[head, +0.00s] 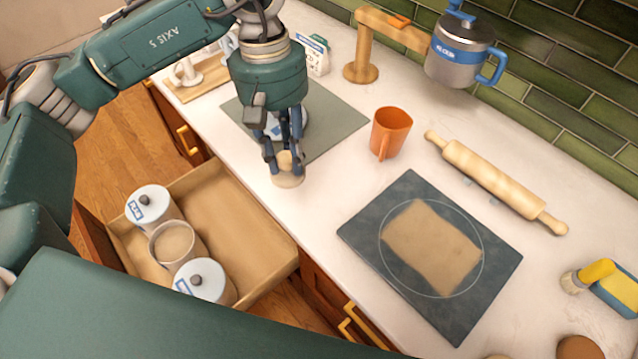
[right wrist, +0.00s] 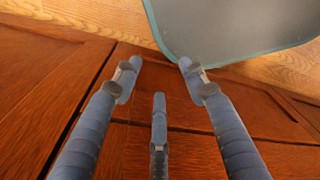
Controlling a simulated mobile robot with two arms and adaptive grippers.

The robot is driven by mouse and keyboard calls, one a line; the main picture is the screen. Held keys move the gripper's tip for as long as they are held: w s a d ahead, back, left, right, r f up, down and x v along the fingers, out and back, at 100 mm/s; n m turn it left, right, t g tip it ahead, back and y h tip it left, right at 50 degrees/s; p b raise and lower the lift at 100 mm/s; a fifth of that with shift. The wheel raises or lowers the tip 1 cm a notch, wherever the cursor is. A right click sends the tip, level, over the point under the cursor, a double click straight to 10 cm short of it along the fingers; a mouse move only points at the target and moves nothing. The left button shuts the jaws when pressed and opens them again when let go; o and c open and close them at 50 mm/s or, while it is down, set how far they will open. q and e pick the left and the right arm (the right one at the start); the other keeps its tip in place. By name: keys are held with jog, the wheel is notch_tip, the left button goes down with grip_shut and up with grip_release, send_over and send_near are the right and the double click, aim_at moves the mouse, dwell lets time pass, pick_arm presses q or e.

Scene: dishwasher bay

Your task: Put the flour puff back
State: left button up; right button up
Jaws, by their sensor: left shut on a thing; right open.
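The flour puff (head: 289,181) is a small beige piece with a rounded base. My left gripper (head: 284,160) is shut on it, over the counter's front edge near the drawer. The open drawer (head: 240,225) holds a canister without a lid (head: 160,246), with pale beige contents, between two white lidded canisters (head: 150,204) (head: 205,281). A white and blue item (head: 273,128) on the grey mat is partly hidden behind the left gripper. My right gripper (right wrist: 158,75) is open and empty in the right wrist view, in front of brown wooden cabinet fronts.
An orange cup (head: 390,134) stands right of the grey mat (head: 335,122). Further right are a dark board with flat dough (head: 435,245), a rolling pin (head: 492,178) and a yellow-handled brush (head: 597,270).

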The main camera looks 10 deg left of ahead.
pick_arm(q)
jog(key=w+d+r+n+t, duration=0.2)
jog(key=w+d+r+n, duration=0.5)
jog(key=n, duration=0.5)
pick_arm(e)
jog(key=s+d+f, duration=0.1)
jog(key=s+d, duration=0.2)
jog(key=s, duration=0.2)
pick_arm(q)
jog(key=f, duration=0.5)
jog(key=s+f+p, duration=0.1)
jog(key=f, duration=0.4)
jog(key=a+f+p, duration=0.1)
jog(key=f, duration=0.4)
jog(key=shift+s+a, duration=0.1)
jog(key=shift+s, duration=0.3)
notch_tip(320, 180, down, 3)
jog(key=shift+f+p, duration=0.1)
jog(key=shift+p, duration=0.45)
jog(key=shift+f, duration=0.25)
pick_arm(e)
jog(key=r, duration=0.1)
jog(key=w+r, duration=0.1)
jog(key=w+a+r, duration=0.1)
jog(key=shift+w+a+r, duration=0.1)
jog(key=shift+w+r, duration=0.15)
jog(key=shift+r, duration=0.1)
jog(key=shift+f, duration=0.1)
